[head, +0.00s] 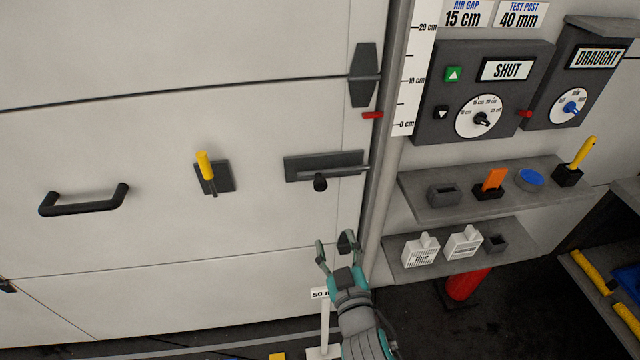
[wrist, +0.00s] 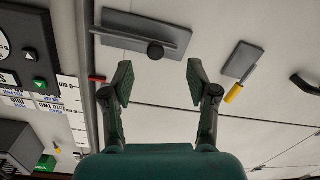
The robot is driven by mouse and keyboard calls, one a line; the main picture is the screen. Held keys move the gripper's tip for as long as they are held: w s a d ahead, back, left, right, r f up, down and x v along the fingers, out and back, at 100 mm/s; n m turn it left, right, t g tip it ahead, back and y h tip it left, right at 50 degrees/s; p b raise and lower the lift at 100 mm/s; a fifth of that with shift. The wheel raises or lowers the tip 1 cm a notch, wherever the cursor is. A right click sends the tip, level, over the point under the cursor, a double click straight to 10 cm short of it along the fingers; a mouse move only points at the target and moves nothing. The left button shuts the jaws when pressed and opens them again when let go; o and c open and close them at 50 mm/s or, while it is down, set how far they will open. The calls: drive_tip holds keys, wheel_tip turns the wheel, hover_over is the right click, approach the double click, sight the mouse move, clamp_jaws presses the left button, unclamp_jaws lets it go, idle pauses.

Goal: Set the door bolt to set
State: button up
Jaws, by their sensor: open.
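The door bolt is a dark grey plate (head: 335,160) with a grey rod (head: 345,171) and a black knob (head: 320,183), on the pale door near its right edge. The knob hangs below the plate's left half, and the rod reaches right towards the door post. In the wrist view the picture is turned over, and the bolt plate (wrist: 150,33) and knob (wrist: 155,50) show ahead of my fingers. My gripper (head: 334,250) is open and empty, below the knob in the head view and apart from it. Its fingers (wrist: 158,82) also show in the wrist view, spread apart.
A yellow-handled latch (head: 205,166) and a black pull handle (head: 84,200) are on the door to the left. Right of the post (head: 388,140) are two shelves (head: 430,208) with small items and a control panel (head: 437,122).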

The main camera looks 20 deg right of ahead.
approach(321, 187)
drive_tip(key=shift+h, duration=0.4)
drive_tip(key=w, duration=1.1)
drive_tip(key=shift+d+f, duration=0.15)
drive_tip(key=shift+d, duration=0.15)
clamp_jaws()
